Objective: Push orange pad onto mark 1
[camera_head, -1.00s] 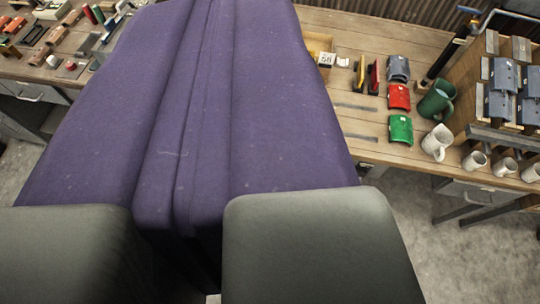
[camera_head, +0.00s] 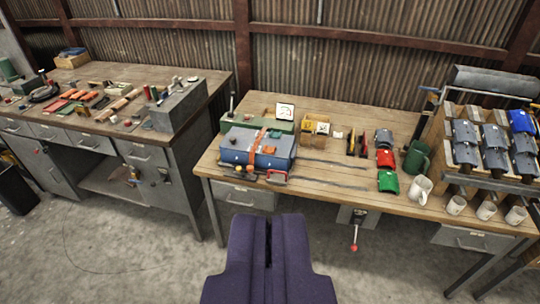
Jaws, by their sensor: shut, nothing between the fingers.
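A blue box (camera_head: 237,150) stands on the middle workbench. A small orange piece (camera_head: 270,149), possibly the orange pad, lies on its top beside an orange-brown band (camera_head: 256,144). It is too small to be sure which is the pad. I cannot make out a mark 1. My gripper (camera_head: 268,220), dark purple, is at the bottom centre. It is shut and empty, and appears in front of the bench and well apart from the box.
A white card (camera_head: 285,112) stands behind the box. A second bench (camera_head: 150,75) is on the left.

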